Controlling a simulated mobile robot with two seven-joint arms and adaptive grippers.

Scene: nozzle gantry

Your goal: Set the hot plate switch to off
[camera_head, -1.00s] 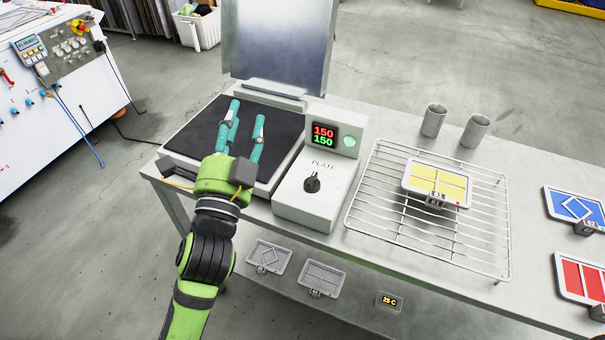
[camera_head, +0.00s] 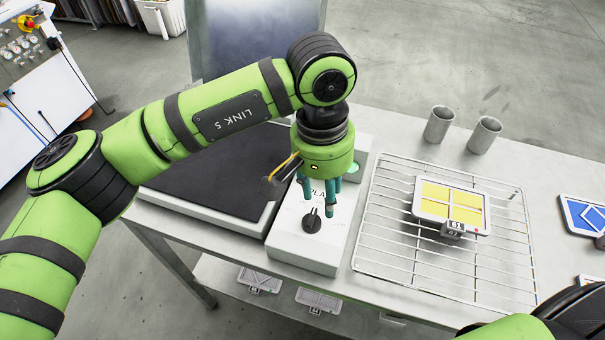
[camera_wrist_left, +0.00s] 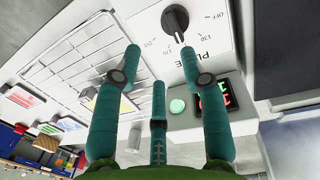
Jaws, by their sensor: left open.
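The hot plate switch is a black knob (camera_head: 312,222) on the sloped face of a white control box (camera_head: 340,240). It also shows in the left wrist view (camera_wrist_left: 176,20), where its light pointer line faces the PLATE lettering, with OFF and 130 printed to its right. My left gripper (camera_head: 325,197) points down, open and empty, just above and behind the knob, its fingers apart from it. In the left wrist view its teal fingers (camera_wrist_left: 160,62) reach toward the knob. The red and green display (camera_wrist_left: 219,95) is partly behind a finger. My right gripper is out of view.
The dark hot plate (camera_head: 215,175) lies left of the box, partly under my arm. A wire rack (camera_head: 390,240) with a yellow-patterned plate (camera_head: 450,203) stands to the right. Two metal cups (camera_head: 438,124) stand behind it. A green button (camera_wrist_left: 177,106) is beside the display.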

